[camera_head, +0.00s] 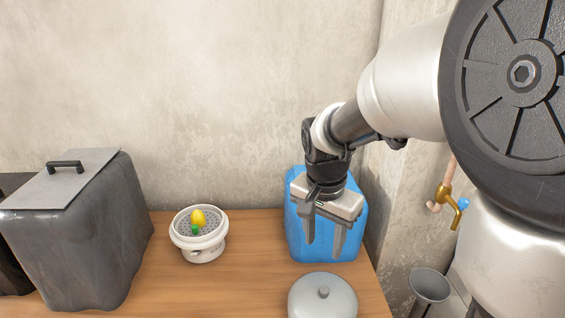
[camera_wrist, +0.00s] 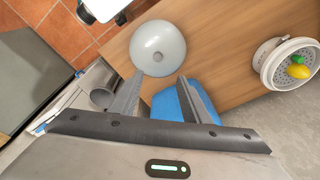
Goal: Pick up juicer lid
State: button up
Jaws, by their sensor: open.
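A pale grey domed lid with a small round knob, which looks like the juicer lid (camera_head: 323,300), sits at the front right of the wooden table, cut off by the lower picture edge. It shows whole in the wrist view (camera_wrist: 158,47), just beyond my fingertips. My gripper (camera_head: 324,246) is open and empty, pointing down in front of the blue container. In the wrist view my gripper (camera_wrist: 160,79) has its two fingers apart, with the lid apart from them. The white juicer base (camera_head: 199,249) with a perforated bowl stands at the table's middle.
A yellow fruit (camera_head: 198,218) and a small green one (camera_head: 195,230) lie in the bowl. A blue container (camera_head: 297,222) stands behind my gripper. A large dark bin (camera_head: 90,240) stands left. A grey funnel-like vessel (camera_head: 429,286) and brass tap (camera_head: 447,201) are right, beyond the table edge.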

notch_tip(320, 180, down, 3)
jog(key=w, duration=0.1)
jog(key=b, duration=0.3)
send_over(324, 289)
jog(key=a, duration=0.1)
jog(key=shift+m, duration=0.4)
jog(key=f, duration=1.1)
jog(key=shift+s+a+f, duration=0.2)
jog(key=shift+s+f, duration=0.1)
jog(key=shift+f, duration=0.1)
jog(key=f, duration=0.2)
jog(key=d+f+b, duration=0.1)
jog(key=f, duration=0.1)
jog(key=shift+w+d+f, duration=0.1)
jog(key=shift+w+f, duration=0.1)
jog(key=shift+f, duration=0.35)
grip_shut()
